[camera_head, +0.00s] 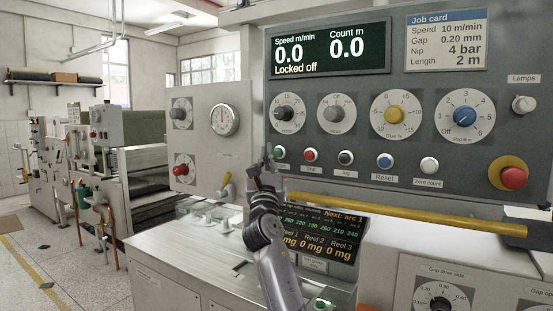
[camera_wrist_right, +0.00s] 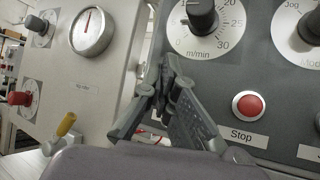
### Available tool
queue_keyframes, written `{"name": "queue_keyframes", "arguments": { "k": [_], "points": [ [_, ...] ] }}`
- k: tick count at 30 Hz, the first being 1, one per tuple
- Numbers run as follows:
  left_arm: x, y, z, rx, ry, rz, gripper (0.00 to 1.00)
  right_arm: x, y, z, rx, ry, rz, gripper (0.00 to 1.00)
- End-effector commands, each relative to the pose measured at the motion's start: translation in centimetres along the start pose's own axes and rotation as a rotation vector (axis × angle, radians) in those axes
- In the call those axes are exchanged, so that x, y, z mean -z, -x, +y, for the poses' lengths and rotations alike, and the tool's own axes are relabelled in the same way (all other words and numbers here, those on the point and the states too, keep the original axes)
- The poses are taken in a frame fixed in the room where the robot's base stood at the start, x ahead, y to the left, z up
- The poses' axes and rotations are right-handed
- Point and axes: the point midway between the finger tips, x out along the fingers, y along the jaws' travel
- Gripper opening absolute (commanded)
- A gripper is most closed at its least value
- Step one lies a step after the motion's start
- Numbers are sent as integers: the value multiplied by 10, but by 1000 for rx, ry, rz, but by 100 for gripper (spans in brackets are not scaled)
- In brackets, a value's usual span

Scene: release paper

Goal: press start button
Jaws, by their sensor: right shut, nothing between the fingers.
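The green start button (camera_head: 279,152) is the leftmost of the row of push buttons on the grey control panel (camera_head: 300,185); its label is mostly covered. My right gripper (camera_head: 267,158) is shut and empty, its fingertips just left of the green button in the head view. I cannot tell whether they touch it. In the right wrist view my closed fingers (camera_wrist_right: 166,75) stand before the panel, and the green button is hidden behind them. The red Stop button (camera_wrist_right: 249,104) shows to their right. The display (camera_head: 330,48) reads 0.0 speed, 0.0 count and "Locked off". My left gripper is not in view.
Black, blue and white buttons continue the row to the right. Dials (camera_head: 394,113) sit above it. A red emergency knob (camera_head: 513,177) is at far right. A yellow bar (camera_head: 400,204) runs below the buttons. A gauge panel (camera_head: 208,145) stands left of my gripper.

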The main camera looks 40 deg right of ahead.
Motion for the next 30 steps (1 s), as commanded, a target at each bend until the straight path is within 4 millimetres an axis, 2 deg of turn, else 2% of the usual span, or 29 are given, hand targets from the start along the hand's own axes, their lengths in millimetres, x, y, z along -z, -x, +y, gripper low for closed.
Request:
{"name": "queue_keyframes", "arguments": {
  "k": [8, 30],
  "points": [
    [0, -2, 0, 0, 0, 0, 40, 7, -12, -8, 0, 0, -1, 0],
    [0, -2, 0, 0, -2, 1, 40, 8, -12, -8, 0, -1, 0, 0]
  ]
}}
